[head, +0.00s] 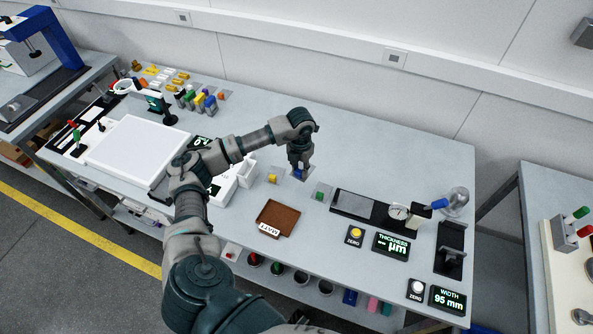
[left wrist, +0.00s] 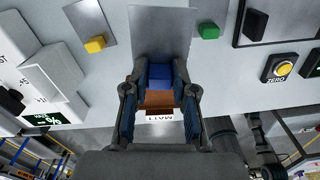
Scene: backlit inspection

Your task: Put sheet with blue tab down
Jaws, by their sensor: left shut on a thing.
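My left gripper (head: 298,174) points down over the middle of the bench, shut on the blue tab (left wrist: 160,76) of a thin grey sheet. In the left wrist view the grey sheet (left wrist: 160,32) extends beyond the fingers. In the head view the blue tab (head: 299,176) is partly hidden by the gripper. I cannot tell whether the sheet touches the bench. A sheet with a yellow tab (head: 272,178) lies to its left and one with a green tab (head: 320,195) to its right. My right gripper is not in view.
A brown tray (head: 280,214) labelled MATT lies nearer the front edge. A thickness gauge (head: 398,211) with its black base, displays and ZERO buttons stands to the right. A white panel (head: 135,145) and small coloured pieces fill the left. The bench behind the gripper is clear.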

